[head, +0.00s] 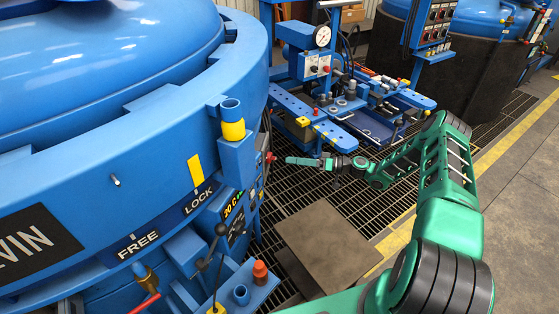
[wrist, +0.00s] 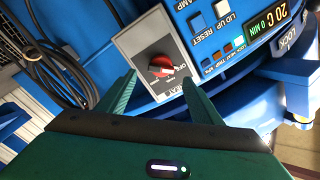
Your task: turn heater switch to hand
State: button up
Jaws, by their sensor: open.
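The heater switch (wrist: 161,66) is a red and black rotary knob on a grey plate (wrist: 129,42) lettered HEAT, with other position lettering partly hidden. In the wrist view the picture is upside down and the knob's pointer lies roughly level; I cannot read which position it marks. My gripper (wrist: 158,84) is open, with one green finger on each side of the knob. The fingers look apart from the knob, with nothing between them. In the head view my gripper (head: 297,161) is at the furnace's right side, just right of a small red knob (head: 270,157).
The control panel (wrist: 212,38) beside the switch has buttons, lamps and a display reading 20 C, 0 MIN. A black cable (wrist: 62,60) hangs beside the plate. The blue furnace (head: 110,150) fills the left; a blue bench (head: 330,115) stands behind. Grating floor (head: 300,190) lies below.

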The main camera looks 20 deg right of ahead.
aim_at(272, 158)
jog(key=x, duration=0.6)
jog(key=shift+a, duration=0.2)
jog(key=shift+w, duration=0.1)
jog(key=shift+d, duration=0.1)
jog(key=c, duration=1.1)
